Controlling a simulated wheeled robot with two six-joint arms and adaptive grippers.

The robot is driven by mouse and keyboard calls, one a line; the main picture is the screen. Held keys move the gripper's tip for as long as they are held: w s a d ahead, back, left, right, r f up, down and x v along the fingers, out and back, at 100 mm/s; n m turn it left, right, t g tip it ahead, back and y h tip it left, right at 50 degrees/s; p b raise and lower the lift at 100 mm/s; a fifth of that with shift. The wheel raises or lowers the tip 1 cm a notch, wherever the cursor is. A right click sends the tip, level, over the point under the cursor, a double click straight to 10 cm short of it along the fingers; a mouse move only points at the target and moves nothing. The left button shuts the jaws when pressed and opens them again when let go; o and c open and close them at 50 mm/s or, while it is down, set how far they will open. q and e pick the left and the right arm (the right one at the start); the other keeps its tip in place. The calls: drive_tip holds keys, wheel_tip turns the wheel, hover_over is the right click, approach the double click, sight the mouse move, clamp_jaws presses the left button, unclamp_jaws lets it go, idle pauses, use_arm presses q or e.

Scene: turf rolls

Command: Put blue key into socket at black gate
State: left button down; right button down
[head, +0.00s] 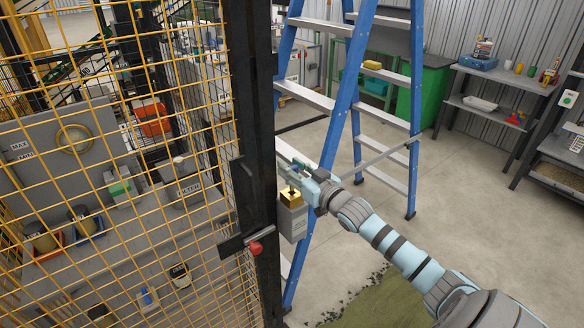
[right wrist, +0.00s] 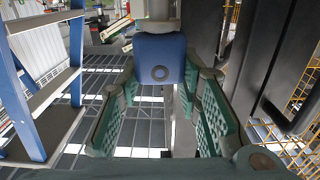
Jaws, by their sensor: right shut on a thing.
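My right gripper (head: 296,172) is beside the black gate (head: 258,130), just above a grey box with a gold top, the socket (head: 291,198). In the right wrist view the right gripper (right wrist: 161,82) is shut on the blue key (right wrist: 160,50), a blue block with a round hole between the green finger pads. A grey shaft (right wrist: 158,10) stands beyond the key. In the head view the gripper hides most of the key, and I cannot tell whether it touches the socket. My left gripper is not in view.
A blue stepladder (head: 344,100) stands close behind my right gripper. Yellow mesh fencing (head: 120,150) fills the left, with a latch with a red knob (head: 255,248) on the gate. Shelves (head: 490,75) stand at the back right. The floor at right is clear.

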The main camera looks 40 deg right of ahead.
sight(293, 167)
drive_tip(key=shift+f+b, duration=1.65)
drive_tip(key=shift+f, duration=0.4)
drive_tip(key=c, duration=1.1)
unclamp_jaws()
drive_tip(key=shift+r, duration=0.25)
wheel_tip(293, 167, up, 10)
drive_tip(key=shift+f, duration=0.25)
